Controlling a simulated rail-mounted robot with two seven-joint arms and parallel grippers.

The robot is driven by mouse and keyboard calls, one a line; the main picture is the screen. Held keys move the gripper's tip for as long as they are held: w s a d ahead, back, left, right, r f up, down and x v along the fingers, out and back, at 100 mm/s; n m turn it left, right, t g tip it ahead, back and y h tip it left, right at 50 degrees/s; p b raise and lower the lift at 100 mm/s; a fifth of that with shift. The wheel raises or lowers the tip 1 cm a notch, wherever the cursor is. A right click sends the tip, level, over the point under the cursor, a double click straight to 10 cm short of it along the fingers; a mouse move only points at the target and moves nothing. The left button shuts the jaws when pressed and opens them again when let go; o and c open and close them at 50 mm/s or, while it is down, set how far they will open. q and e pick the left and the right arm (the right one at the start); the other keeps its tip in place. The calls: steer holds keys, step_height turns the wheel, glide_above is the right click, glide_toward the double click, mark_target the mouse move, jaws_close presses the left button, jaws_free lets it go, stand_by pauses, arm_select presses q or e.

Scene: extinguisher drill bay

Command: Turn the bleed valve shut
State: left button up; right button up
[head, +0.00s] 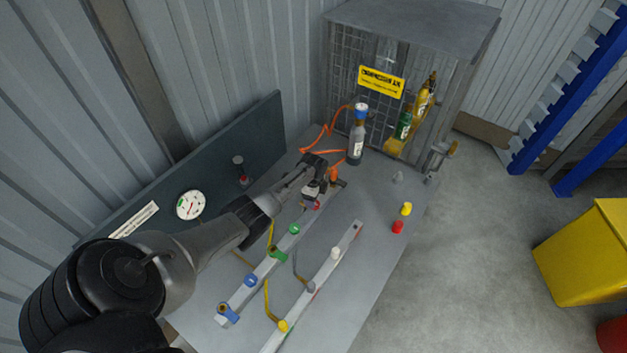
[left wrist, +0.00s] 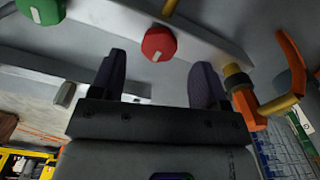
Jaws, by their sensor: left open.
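My left gripper (head: 328,184) reaches over the far end of the rear rail on the grey bench. In the left wrist view its dark fingers (left wrist: 158,80) are open with nothing between them. A round red knob (left wrist: 158,44) with a pale mark sits on a rail beyond the gap between the fingertips. A brass fitting with an orange lever (left wrist: 292,64) is beside the right finger. The orange part (head: 334,174) also shows in the head view, partly hidden by the gripper. No readable label tells which one is the bleed valve. My right gripper is not seen.
Green (head: 294,229) and blue (head: 250,280) knobs stand along the rear rail, with a front rail (head: 325,264) beside it. A grey bottle (head: 356,143) with an orange hose stands behind. Red (head: 397,227) and yellow (head: 406,209) caps lie right. A gauge (head: 190,205) is left.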

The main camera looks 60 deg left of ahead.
arm_select(q)
step_height(320, 180, up, 10)
steer(key=p, duration=0.1)
steer(key=shift+f, duration=0.15)
stand_by(0.8)
